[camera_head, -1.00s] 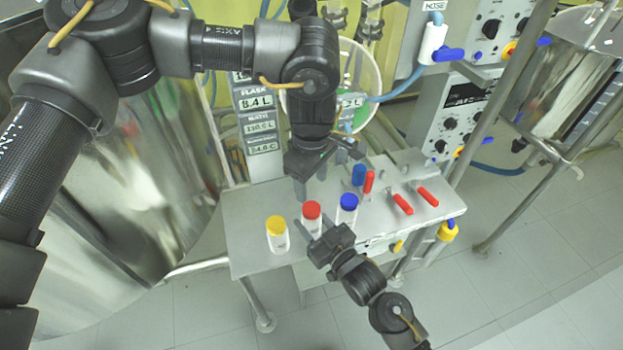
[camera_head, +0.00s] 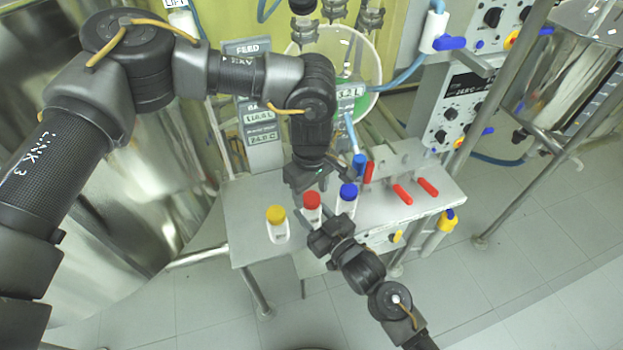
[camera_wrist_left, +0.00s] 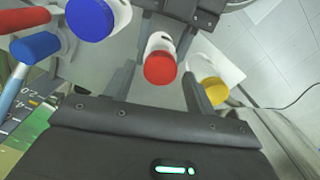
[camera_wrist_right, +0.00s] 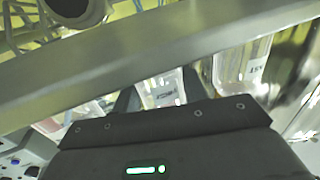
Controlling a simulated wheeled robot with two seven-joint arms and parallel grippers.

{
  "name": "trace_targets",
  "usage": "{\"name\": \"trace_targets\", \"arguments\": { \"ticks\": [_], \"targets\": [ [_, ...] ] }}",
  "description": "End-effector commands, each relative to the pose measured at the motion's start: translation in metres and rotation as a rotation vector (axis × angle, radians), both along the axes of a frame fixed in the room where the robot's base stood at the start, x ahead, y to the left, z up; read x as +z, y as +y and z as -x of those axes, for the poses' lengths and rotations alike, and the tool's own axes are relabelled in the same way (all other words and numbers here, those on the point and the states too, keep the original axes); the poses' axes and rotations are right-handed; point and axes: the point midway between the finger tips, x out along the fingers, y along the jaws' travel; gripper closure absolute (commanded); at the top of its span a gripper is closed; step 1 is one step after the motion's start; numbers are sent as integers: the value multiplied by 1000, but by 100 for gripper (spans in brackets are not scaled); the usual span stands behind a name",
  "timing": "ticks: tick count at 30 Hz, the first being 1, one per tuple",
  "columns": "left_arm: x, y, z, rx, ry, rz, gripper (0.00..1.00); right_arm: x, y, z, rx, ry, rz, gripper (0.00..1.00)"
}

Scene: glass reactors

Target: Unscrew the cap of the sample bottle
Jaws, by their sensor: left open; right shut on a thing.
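Three clear bottles stand in a row on the metal bench (camera_head: 245,225). The red-capped bottle (camera_head: 312,201) is in the middle. My right gripper (camera_head: 318,226) is shut on its body from the front; the right wrist view shows the clear body (camera_wrist_right: 162,88) between the fingers. My left gripper (camera_head: 310,190) is open just above and behind the red cap. In the left wrist view the red cap (camera_wrist_left: 160,68) shows between the spread fingers, with gaps on both sides. I cannot tell whether the fingertips reach the cap's height.
The yellow-capped bottle (camera_head: 277,215) stands to the left and the blue-capped bottle (camera_head: 348,192) close on the right. Red-handled valves (camera_head: 402,195) and a blue handle (camera_head: 359,165) sit on the bench behind and to the right. The bench's front left is clear.

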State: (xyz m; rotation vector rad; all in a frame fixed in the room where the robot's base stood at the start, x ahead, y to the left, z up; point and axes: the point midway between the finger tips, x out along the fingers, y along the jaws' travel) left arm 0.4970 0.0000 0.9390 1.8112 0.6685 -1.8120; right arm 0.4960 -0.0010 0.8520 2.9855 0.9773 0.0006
Motion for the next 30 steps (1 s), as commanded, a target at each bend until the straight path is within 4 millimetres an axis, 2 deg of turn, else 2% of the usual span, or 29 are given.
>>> {"name": "trace_targets", "arguments": {
  "ticks": [4,12,23,27,30],
  "targets": [
    [-9,0,0,0,0,0,45,-1,0,0,0,2,1,100],
    [-10,0,0,0,-1,-1,45,-1,0,0,0,2,1,100],
    [-10,0,0,0,-1,-1,90,-1,0,0,0,2,1,100],
    [-10,0,0,38,-1,1,90,-1,0,0,0,2,1,100],
    [-10,0,1,188,1,1,90,-1,0,0,0,2,1,100]
  ]
}}
